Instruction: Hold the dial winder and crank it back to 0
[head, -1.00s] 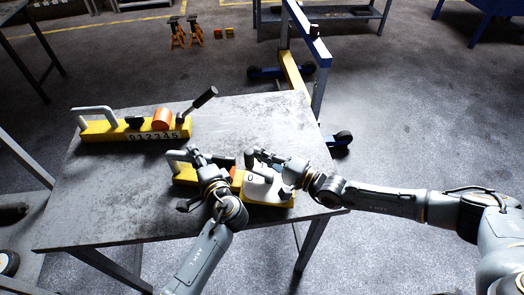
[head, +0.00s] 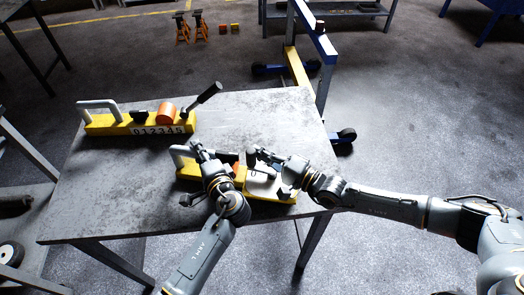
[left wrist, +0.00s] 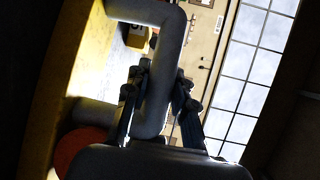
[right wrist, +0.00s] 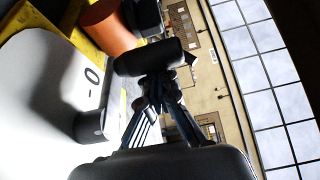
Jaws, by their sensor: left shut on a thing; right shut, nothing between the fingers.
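The near dial winder has a yellow base (head: 187,173), an orange drum (right wrist: 108,26) and a pale grey plate marked 0 (right wrist: 35,85). Its grey loop handle (left wrist: 165,70) passes between the fingers of my left gripper (left wrist: 157,88), which is shut on it. In the head view my left gripper (head: 200,153) covers part of the base. My right gripper (right wrist: 160,88) is shut and empty. Its fingertips are close against the black crank grip (right wrist: 150,58); whether they touch it is unclear. In the head view my right gripper (head: 268,156) is above the winder's right part.
A second yellow winder (head: 100,124), with a dial strip of several digits and a raised black crank (head: 209,93), stands at the table's back left. The grey table (head: 110,190) is otherwise bare. A blue and yellow hoist (head: 297,66) stands just behind the table.

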